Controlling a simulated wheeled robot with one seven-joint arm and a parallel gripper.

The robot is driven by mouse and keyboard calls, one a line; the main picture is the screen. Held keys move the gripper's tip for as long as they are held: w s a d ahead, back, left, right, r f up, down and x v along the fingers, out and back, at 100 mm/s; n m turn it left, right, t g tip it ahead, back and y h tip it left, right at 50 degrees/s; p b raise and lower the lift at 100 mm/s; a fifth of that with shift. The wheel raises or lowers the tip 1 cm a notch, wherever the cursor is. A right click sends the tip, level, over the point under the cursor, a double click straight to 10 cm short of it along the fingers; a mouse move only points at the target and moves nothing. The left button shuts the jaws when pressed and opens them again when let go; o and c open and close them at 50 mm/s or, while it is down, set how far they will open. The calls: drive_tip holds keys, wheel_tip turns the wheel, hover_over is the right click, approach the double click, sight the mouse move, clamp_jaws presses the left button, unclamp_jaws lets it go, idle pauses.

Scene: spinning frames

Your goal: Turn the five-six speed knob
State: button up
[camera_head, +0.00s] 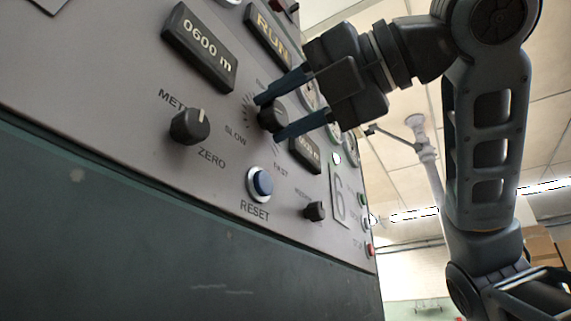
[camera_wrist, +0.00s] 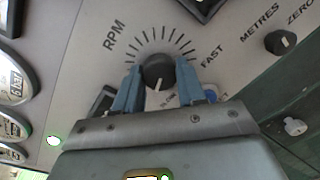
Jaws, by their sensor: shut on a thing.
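The speed knob (camera_head: 271,117) is a round black knob on the grey panel, with tick marks and the words SLOW and FAST around it. In the wrist view the knob (camera_wrist: 158,72) shows a pale pointer line, with RPM and FAST printed beside its dial. My gripper (camera_head: 272,116) is at the panel, one finger on each side of the knob, shut on it. Its blue-grey fingers also show on both sides of the knob in the wrist view (camera_wrist: 160,85). The knob's far side is partly hidden by the fingers in the head view.
A METRES ZERO knob (camera_head: 190,126) is to the left, and a blue RESET button (camera_head: 262,182) is below. A smaller knob (camera_head: 314,211) sits lower right. A 0600 m display (camera_head: 200,47) and a RUN sign (camera_head: 268,33) are above. Small coloured buttons (camera_head: 369,250) line the right edge.

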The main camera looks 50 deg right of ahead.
drive_tip(key=m+b, duration=0.1)
drive_tip(key=m, duration=0.4)
drive_tip(key=shift+f, duration=0.15)
drive_tip(key=m+b, duration=0.1)
drive_tip(key=m, duration=0.1)
drive_tip(key=m+b, duration=0.1)
drive_tip(key=m, duration=0.2)
drive_tip(key=shift+g+y, duration=0.3)
drive_tip(key=shift+y, duration=0.1)
drive_tip(key=m+b, duration=0.3)
drive_tip(key=m, duration=0.3)
drive_tip(key=shift+d+y+b, duration=0.1)
drive_tip(key=shift+y+b, duration=0.25)
drive_tip(key=shift+y, duration=0.05)
drive_tip(key=m+b, duration=0.2)
drive_tip(key=m, duration=0.2)
drive_tip(key=shift+m+b, duration=0.4)
drive_tip(key=shift+y, duration=0.4)
drive_tip(key=o, duration=1)
drive_tip(key=shift+r, duration=0.2)
drive_tip(key=shift+o, duration=0.2)
